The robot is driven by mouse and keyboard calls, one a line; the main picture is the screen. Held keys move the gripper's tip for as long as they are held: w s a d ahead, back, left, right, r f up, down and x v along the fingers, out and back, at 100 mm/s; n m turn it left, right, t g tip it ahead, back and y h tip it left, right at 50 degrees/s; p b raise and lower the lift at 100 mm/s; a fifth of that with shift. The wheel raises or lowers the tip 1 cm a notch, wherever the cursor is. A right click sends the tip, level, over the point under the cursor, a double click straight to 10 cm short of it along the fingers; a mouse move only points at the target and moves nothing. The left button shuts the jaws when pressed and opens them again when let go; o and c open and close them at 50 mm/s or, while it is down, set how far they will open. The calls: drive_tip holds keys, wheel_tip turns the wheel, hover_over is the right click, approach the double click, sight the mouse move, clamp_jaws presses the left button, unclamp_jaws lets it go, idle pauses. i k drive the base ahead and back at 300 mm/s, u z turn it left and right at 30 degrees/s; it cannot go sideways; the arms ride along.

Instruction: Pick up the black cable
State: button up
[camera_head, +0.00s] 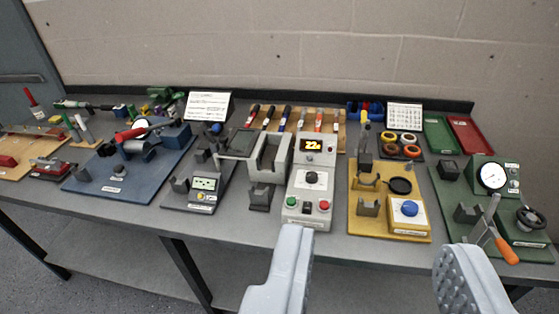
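My gripper (374,262) is open and empty. Its two grey fingers reach in from the bottom of the view, wide apart, in front of the bench's front edge. I cannot pick out a black cable with certainty.
A long grey bench (335,222) runs along a block wall. Space before the bench is free.

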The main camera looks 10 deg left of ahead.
sight(269, 118)
drive_tip(key=z, duration=0.05)
drive_tip(key=k, duration=0.55)
drive_tip(key=u, duration=0.75)
drive_tip(key=i, duration=2.5)
drive_tip(key=z, duration=0.7)
